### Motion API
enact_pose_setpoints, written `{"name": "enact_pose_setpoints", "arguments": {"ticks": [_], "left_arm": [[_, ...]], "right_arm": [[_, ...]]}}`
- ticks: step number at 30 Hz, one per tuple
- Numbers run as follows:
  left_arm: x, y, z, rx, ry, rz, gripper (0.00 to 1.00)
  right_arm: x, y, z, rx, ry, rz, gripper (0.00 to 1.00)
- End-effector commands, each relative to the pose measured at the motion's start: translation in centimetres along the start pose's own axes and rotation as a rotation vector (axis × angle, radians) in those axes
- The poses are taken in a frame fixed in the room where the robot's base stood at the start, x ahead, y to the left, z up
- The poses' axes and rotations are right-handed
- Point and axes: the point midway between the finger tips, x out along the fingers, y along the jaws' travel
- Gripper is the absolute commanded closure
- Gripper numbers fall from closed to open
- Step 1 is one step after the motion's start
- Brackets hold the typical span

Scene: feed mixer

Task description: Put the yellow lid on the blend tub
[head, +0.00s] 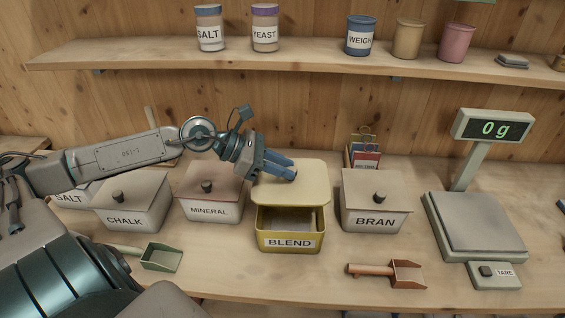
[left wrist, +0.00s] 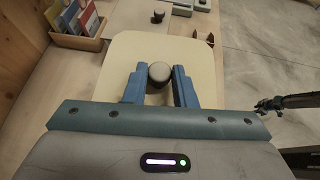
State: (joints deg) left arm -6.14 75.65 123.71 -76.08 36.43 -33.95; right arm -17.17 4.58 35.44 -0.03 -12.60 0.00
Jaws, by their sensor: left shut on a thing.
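The yellow lid (head: 312,190) is a pale flat plate with rounded corners. My left gripper (head: 292,174) is shut on its dark knob, and the wrist view shows the knob (left wrist: 159,73) between the blue fingers. The yellow blend tub (head: 262,239), labelled BLEND, stands on the bench. The lid is over the tub's back part and looks raised above it; the front of the tub's opening shows below the lid's near edge. A dark gripper (left wrist: 270,105), apparently my right one, shows small at the right of the wrist view; its jaws are unclear.
The mineral bin (head: 212,209) stands left of the tub and the bran bin (head: 374,216) right of it, both lidded. A green scoop (head: 161,257) and a brown scoop (head: 405,274) lie in front. A scale (head: 475,222) reading 0 g stands at the right.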

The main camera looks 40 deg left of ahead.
Motion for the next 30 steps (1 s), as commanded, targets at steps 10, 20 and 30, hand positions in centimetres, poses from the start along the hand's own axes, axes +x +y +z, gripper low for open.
{"name": "enact_pose_setpoints", "arguments": {"ticks": [10, 20, 30], "left_arm": [[1.2, 0.0, -2.2, -0.001, -0.001, 0.001, 1.00], [2.3, 0.0, -4.2, -0.001, -0.001, 0.001, 1.00], [3.5, 0.0, -6.4, -0.001, -0.001, 0.001, 1.00]], "right_arm": [[2.0, -0.2, 0.1, 0.000, 0.001, 0.000, 0.64], [3.6, -0.3, 0.1, 0.000, -0.001, -0.001, 0.64], [5.6, -0.5, -0.8, 0.000, 0.013, -0.001, 0.64]]}}
